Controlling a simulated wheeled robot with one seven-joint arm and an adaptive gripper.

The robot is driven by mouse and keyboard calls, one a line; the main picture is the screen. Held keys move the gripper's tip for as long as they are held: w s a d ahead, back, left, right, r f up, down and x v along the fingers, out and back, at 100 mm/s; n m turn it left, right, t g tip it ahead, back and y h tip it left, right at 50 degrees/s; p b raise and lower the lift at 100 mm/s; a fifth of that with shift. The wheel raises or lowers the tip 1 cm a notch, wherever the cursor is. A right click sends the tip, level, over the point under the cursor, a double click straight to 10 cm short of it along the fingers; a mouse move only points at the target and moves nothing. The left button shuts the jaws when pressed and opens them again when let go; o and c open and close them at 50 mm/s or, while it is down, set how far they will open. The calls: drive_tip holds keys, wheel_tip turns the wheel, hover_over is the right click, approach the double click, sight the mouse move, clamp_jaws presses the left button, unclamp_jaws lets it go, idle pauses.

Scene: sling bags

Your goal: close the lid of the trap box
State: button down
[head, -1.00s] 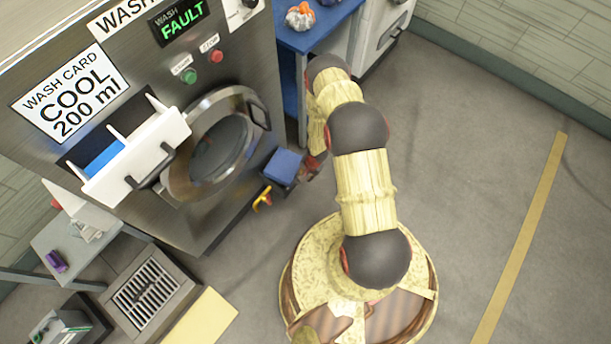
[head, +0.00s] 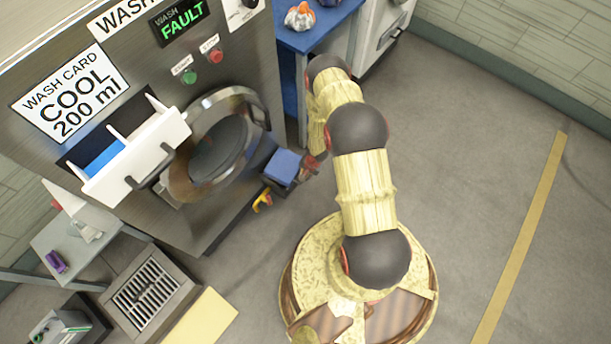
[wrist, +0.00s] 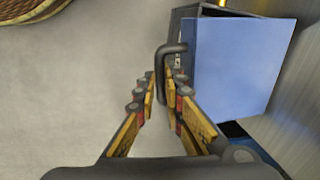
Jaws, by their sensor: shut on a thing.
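The trap box (wrist: 186,20) is a dark housing low on the front of the washing machine, with a blue panel (wrist: 236,65) that appears to be its lid. The blue panel also shows in the head view (head: 283,165), standing out from the machine. A dark bar handle (wrist: 163,62) is on the panel's left edge in the wrist view. My gripper (wrist: 164,88) is shut on this handle, one finger on each side. In the head view my gripper (head: 311,168) is small and partly hidden by my arm. The box's inside is not clear.
The round washer door (head: 215,150) and the pulled-out white drawer (head: 135,155) are left of the panel. A yellow handle (head: 262,200) is just below it. A blue table (head: 305,38) stands behind my arm. The floor (head: 470,170) on the right is clear.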

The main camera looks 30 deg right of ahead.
drive_tip(key=shift+a+m, duration=1)
drive_tip(key=shift+a, duration=0.7)
drive_tip(key=c, duration=1.9)
unclamp_jaws()
drive_tip(key=shift+a, duration=0.1)
drive_tip(key=r, duration=0.4)
drive_tip(key=s+r, duration=0.1)
drive_tip(key=r, duration=0.2)
drive_tip(key=s+r, duration=0.1)
drive_tip(key=r, duration=0.3)
drive_tip(key=shift+d+r, duration=0.35)
drive_tip(key=shift+d, duration=0.05)
